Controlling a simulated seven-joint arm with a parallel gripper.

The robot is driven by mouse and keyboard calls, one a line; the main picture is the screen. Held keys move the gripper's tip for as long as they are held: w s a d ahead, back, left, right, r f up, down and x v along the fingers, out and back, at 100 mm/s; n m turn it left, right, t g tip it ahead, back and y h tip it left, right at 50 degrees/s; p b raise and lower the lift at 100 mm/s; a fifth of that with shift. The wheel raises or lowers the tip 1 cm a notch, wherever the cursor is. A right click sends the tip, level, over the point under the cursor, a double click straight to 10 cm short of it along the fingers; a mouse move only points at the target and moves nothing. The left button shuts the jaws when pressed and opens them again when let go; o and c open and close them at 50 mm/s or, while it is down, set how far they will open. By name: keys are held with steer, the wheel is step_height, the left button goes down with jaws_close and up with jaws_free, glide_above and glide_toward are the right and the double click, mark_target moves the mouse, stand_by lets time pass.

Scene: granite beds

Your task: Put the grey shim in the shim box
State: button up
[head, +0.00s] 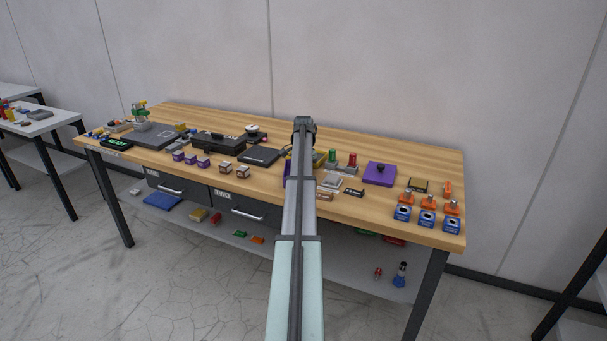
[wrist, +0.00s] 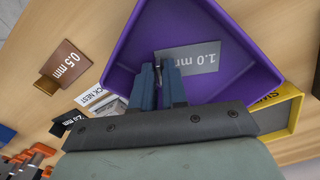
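The grey shim (wrist: 195,57), a flat plate marked "1.0 mm", shows in the wrist view within the outline of a purple tray (wrist: 250,25). My gripper (wrist: 159,68) has its two blue fingers close together at the shim's left end, on either side of its small dark tab. It looks shut on that tab. I cannot tell whether the shim touches the tray floor. In the head view my arm hides the shim and most of the tray.
A brown "0.5 mm" shim (wrist: 68,62), a black shim (wrist: 66,122) and a white labelled plate (wrist: 95,95) lie left of the tray in the wrist view.

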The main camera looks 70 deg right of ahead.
step_height(320, 180, up, 12)
steer(key=shift+r, duration=0.15)
stand_by(0.7)
